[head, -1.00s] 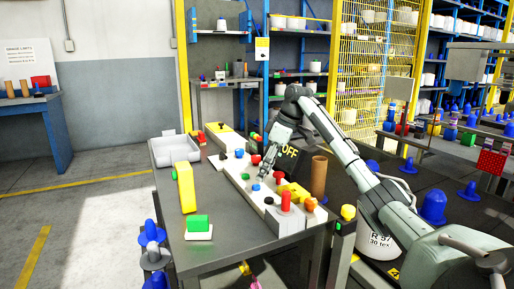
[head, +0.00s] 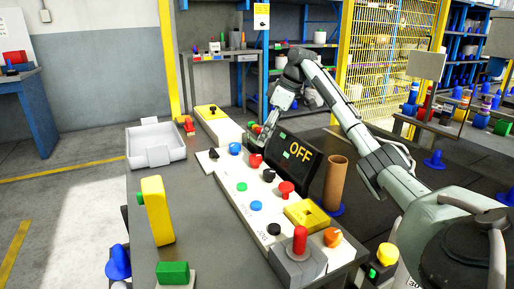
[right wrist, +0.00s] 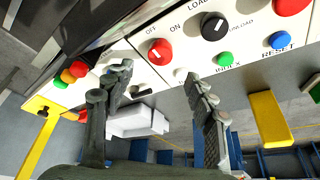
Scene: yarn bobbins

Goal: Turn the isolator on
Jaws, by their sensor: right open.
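The isolator is a red rotary knob (right wrist: 160,52) between the OFF and ON labels in the right wrist view. Its white mark appears to point toward the OFF side. In the head view it is the red knob (head: 255,160) towards the far end of the white control panel (head: 229,188). A dark display (head: 300,153) behind it reads OFF. My right gripper (right wrist: 165,86) is open, with its fingers apart below the knob in the wrist view and nothing between them. In the head view the gripper (head: 254,136) is at the panel's far end, partly hidden. My left gripper is out of view.
A brown tube (head: 336,181) stands right of the panel. A grey tray (head: 156,145) and yellow box (head: 157,211) are on the left.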

